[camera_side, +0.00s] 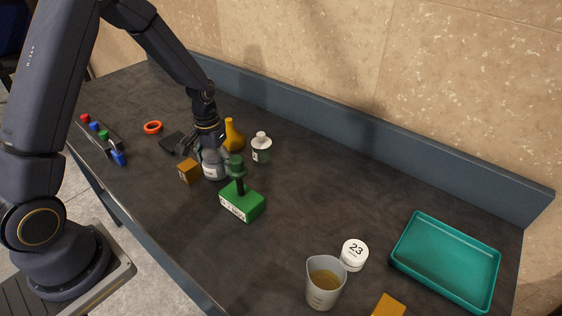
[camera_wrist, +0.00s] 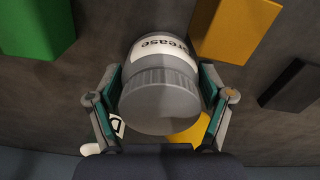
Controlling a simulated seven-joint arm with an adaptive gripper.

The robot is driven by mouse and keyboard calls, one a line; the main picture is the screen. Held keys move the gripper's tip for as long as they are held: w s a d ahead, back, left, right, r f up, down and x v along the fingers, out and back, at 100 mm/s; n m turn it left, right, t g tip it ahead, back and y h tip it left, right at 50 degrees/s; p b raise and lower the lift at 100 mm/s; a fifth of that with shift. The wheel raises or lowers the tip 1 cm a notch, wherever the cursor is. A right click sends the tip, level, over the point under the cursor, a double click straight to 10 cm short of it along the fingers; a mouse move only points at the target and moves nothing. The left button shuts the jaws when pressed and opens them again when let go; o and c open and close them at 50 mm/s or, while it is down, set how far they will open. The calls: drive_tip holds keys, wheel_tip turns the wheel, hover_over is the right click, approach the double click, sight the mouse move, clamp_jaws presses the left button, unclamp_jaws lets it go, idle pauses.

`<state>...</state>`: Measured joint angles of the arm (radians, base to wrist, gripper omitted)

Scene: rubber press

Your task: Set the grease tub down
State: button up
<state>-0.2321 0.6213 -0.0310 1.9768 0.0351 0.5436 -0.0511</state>
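The grease tub (camera_wrist: 160,62) is a grey round tub with a grey ribbed lid and a white label reading "grease". In the wrist view it fills the space between the fingers of my gripper (camera_wrist: 160,100), which press on its two sides. In the side view the tub (camera_side: 212,170) is under my gripper (camera_side: 208,155), at or very near the dark bench top. I cannot tell whether its base touches the bench. The fingers partly hide it there.
An orange-yellow block (camera_side: 189,172) is close left of the tub, and a green stamp-like block with a handle (camera_side: 242,201) is close right. A yellow flask (camera_side: 234,136) and a white-capped bottle (camera_side: 261,149) stand behind. Free bench lies toward the teal tray (camera_side: 402,264).

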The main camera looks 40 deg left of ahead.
drive_tip(key=shift+o, duration=1)
wheel_tip(320, 180, up, 12)
drive_tip(key=s+d+r+m+t, duration=0.1)
drive_tip(key=s+d+r+t, duration=0.1)
drive_tip(key=s+d+r, duration=0.2)
drive_tip(key=s+d+r+m+t, duration=0.1)
drive_tip(key=s+d+r+t, duration=0.2)
drive_tip(key=s+r, duration=0.6)
drive_tip(key=s, duration=0.4)
drive_tip(key=shift+s+d, duration=0.15)
drive_tip(key=shift+d, duration=0.25)
drive_tip(key=shift+s+d+m+t, duration=0.1)
drive_tip(key=shift+s+m+t, duration=0.2)
drive_tip(key=shift+s, duration=0.05)
drive_tip(key=shift+c, duration=0.5)
